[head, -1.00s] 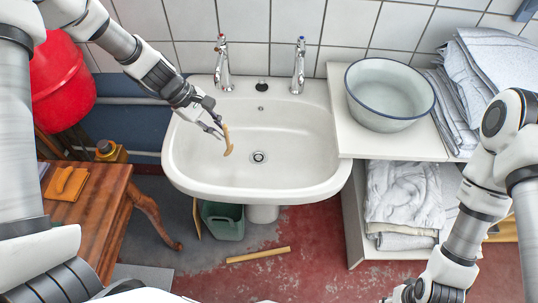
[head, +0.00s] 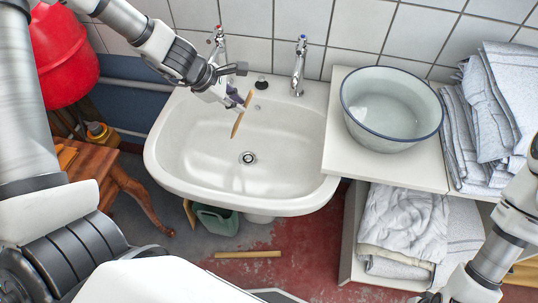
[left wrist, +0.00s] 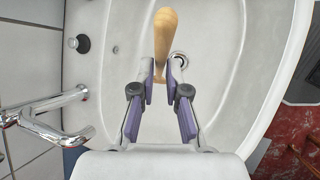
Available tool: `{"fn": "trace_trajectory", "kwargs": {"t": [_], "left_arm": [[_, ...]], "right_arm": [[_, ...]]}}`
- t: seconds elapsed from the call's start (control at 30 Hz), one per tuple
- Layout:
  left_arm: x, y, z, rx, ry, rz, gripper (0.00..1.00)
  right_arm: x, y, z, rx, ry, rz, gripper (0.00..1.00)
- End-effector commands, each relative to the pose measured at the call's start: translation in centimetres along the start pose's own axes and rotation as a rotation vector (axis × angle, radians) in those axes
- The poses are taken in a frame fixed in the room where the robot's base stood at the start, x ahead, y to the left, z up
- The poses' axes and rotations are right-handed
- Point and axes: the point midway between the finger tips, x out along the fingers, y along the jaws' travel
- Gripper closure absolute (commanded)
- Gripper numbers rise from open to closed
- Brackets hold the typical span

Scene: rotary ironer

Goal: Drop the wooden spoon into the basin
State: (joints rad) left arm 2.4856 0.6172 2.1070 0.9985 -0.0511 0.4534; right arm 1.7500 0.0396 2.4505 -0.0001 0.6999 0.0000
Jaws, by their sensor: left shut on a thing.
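The wooden spoon (head: 237,123) is pale brown and hangs in the air over the white sink (head: 290,170). My left gripper (head: 241,102) is shut on it; the left wrist view also shows the spoon (left wrist: 166,30) standing out beyond the fingertips (left wrist: 160,78), above the sink bowl and drain. Part of the spoon is hidden between the fingers. A round enamel basin (head: 392,137) with a dark blue rim stands on the white counter to the right of the sink, apart from the spoon. My right gripper is out of view; only its arm shows at the lower right.
Two taps (head: 299,67) rise behind the sink. Folded cloths (head: 495,110) are stacked to the right of the enamel basin. A red container (head: 62,55) and a wooden table (head: 108,180) are at the left. The white counter (head: 345,165) has some bare surface.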

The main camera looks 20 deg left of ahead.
Motion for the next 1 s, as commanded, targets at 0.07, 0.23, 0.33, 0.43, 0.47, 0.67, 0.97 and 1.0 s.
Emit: {"fn": "trace_trajectory", "kwargs": {"t": [0.07, 0.23, 0.33, 0.43, 0.47, 0.67, 0.97, 1.0], "left_arm": [[1.8, -0.6, -1.0, 0.000, 0.000, 0.000, 1.00], [3.4, -1.1, -1.9, 0.002, 0.000, 0.000, 1.00], [3.5, -1.1, -1.9, 0.002, 0.000, 0.000, 1.00], [3.4, -1.1, -1.9, 0.002, 0.000, 0.000, 1.00], [3.4, -1.1, -1.9, 0.002, 0.000, 0.000, 1.00], [3.4, -1.1, -1.9, 0.002, 0.000, 0.000, 0.57], [3.2, -1.0, -1.7, 0.002, 0.000, 0.000, 0.57], [2.9, -0.9, -1.6, 0.002, 0.000, 0.000, 0.57]], "right_arm": [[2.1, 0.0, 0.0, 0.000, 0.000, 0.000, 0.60], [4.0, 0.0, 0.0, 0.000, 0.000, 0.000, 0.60], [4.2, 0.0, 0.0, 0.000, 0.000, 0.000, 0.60], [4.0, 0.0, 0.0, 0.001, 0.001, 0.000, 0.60], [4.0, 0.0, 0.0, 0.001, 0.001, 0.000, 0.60], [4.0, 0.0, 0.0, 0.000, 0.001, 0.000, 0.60], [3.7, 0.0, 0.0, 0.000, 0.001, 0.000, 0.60], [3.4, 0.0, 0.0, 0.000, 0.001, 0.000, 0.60]]}}
